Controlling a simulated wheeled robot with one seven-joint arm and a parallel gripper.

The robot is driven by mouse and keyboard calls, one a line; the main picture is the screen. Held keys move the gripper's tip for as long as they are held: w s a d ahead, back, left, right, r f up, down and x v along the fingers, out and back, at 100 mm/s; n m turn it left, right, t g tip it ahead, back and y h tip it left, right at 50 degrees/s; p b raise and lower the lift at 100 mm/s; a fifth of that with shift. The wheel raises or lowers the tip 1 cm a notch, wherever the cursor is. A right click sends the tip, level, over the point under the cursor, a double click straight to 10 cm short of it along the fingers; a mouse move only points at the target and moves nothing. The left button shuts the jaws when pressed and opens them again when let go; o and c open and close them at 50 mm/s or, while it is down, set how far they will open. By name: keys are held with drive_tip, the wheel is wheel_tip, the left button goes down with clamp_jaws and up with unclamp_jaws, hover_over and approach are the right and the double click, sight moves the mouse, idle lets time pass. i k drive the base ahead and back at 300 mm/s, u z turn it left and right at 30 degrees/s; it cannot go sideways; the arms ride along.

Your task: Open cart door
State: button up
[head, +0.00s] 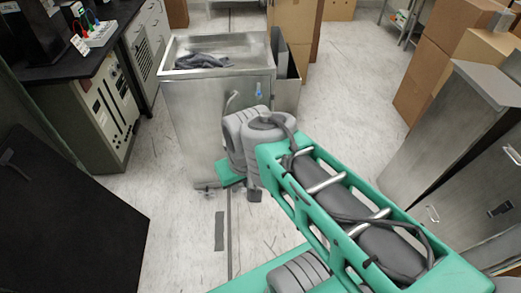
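The metal cart (197,112) stands upright in the middle of the floor, with a dark crumpled cloth (203,61) in its open top tray. My arm reaches from the lower right up to the cart's front right side and covers much of that side. A small curved grey piece (232,98) shows against the front, just above my arm; I cannot tell if it is a handle. My gripper is hidden behind my arm links, so its fingers and any contact with the cart do not show. How the cart door stands cannot be made out.
A black-topped bench (92,55) with a panelled cabinet is at the left. A dark panel (65,215) is at the lower left. Cardboard boxes (440,65) and metal cabinets (440,135) line the right. Floor is free left of the cart and between it and the boxes.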

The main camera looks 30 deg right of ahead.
sight(196, 107)
drive_tip(key=z, duration=0.05)
drive_tip(key=k, duration=0.95)
drive_tip(key=u, duration=0.55)
drive_tip(key=i, duration=1.95)
drive_tip(key=z, duration=0.2)
